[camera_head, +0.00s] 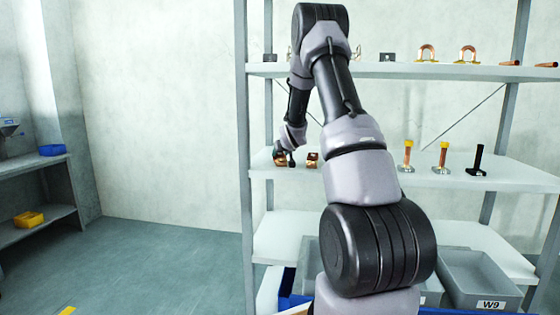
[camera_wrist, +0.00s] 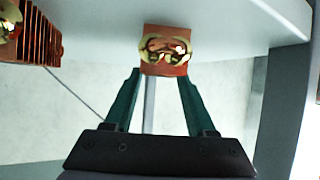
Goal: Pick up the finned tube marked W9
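Two copper finned tubes with brass-coloured ends sit near the left end of the middle shelf, a left one (camera_head: 279,159) and a right one (camera_head: 313,161). My gripper (camera_head: 289,158) is at the left one. In the wrist view that tube (camera_wrist: 166,48) is straight ahead, its brass end facing the camera, at the tips of my two dark green fingers (camera_wrist: 160,77). The fingers are apart by about the tube's width; no firm hold shows. The other finned tube (camera_wrist: 34,36) is at the upper left there. No W9 mark is readable on either tube.
The middle shelf (camera_head: 510,172) also holds two yellow-topped copper pieces (camera_head: 408,157) (camera_head: 443,158) and a black stand (camera_head: 478,162). Copper fittings stand on the top shelf (camera_head: 440,71). A grey bin labelled W9 (camera_head: 480,282) is at the lower right. A rack post (camera_head: 243,150) is left of the tubes.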

